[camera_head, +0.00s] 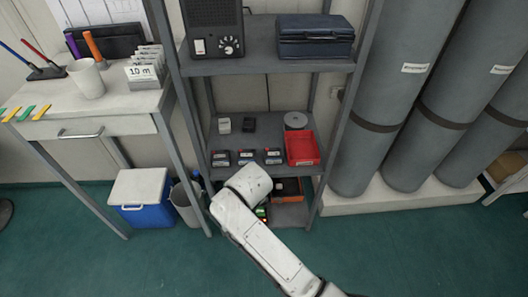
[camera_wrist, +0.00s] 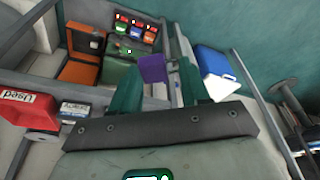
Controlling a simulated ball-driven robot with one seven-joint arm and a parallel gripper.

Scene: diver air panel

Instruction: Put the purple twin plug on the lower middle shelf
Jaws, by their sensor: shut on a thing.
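The purple twin plug (camera_wrist: 152,68) shows in the wrist view between the fingers of my gripper (camera_wrist: 158,82), which is shut on it. The head view does not show the plug; my white arm end hides it. In the head view my arm end is in front of the grey shelf unit, below the front edge of its middle shelf (camera_head: 230,143). That shelf carries small dark blocks (camera_head: 246,158) along its front, a red tray (camera_head: 302,148) at the right, and small items behind. I cannot tell whether the plug touches anything besides the fingers.
The bottom shelf holds an orange box (camera_wrist: 82,70) and a green case (camera_wrist: 118,77). A blue and white cooler (camera_head: 143,196) and a bin (camera_head: 187,203) stand left of the unit. Tall grey cylinders (camera_head: 385,95) stand right. A blue case (camera_head: 315,38) is on the upper shelf.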

